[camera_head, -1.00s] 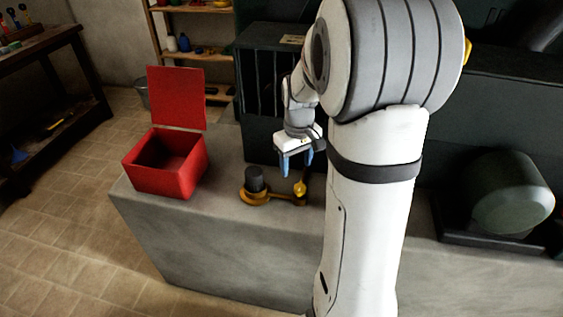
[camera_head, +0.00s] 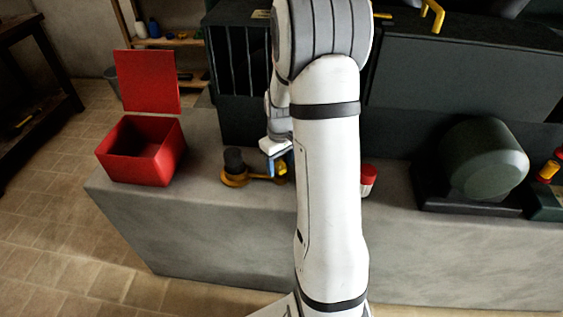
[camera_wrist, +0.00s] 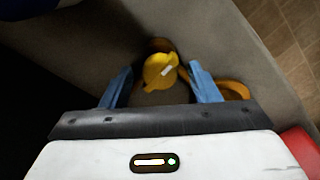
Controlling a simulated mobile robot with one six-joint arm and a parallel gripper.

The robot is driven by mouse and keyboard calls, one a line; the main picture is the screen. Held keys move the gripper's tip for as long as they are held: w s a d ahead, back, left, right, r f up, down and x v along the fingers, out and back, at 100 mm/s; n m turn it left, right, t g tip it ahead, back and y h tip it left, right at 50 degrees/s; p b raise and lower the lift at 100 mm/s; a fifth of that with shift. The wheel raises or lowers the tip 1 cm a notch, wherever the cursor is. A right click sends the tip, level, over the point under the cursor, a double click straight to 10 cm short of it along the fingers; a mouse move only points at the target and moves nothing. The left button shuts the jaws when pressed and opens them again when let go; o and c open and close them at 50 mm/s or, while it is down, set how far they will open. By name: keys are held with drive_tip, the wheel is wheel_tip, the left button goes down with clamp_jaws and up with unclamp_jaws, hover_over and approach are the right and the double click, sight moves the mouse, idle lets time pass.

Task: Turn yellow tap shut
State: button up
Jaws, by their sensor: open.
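The yellow tap (camera_head: 283,168) is low on the grey bench, partly hidden by my gripper in the head view. In the wrist view its yellow knob (camera_wrist: 158,72) has a pale mark and lies between my blue fingers. My gripper (camera_wrist: 160,68) is open, with one finger on each side of the knob and gaps visible. It also shows beside the tap in the head view (camera_head: 274,162). I cannot tell whether a finger touches the knob.
An orange-yellow base with a dark cylinder (camera_head: 234,160) stands left of the tap. An open red box (camera_head: 125,170) is at the bench's left end. A red-capped item (camera_head: 368,178) shows beside my arm. A dark green rounded machine (camera_head: 488,160) stands at right.

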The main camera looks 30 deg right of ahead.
drive_tip(key=shift+c, duration=0.5)
drive_tip(key=c, duration=0.9)
drive_tip(key=shift+m, duration=0.3)
drive_tip(key=m, duration=1.3)
drive_tip(key=shift+m, duration=2.1)
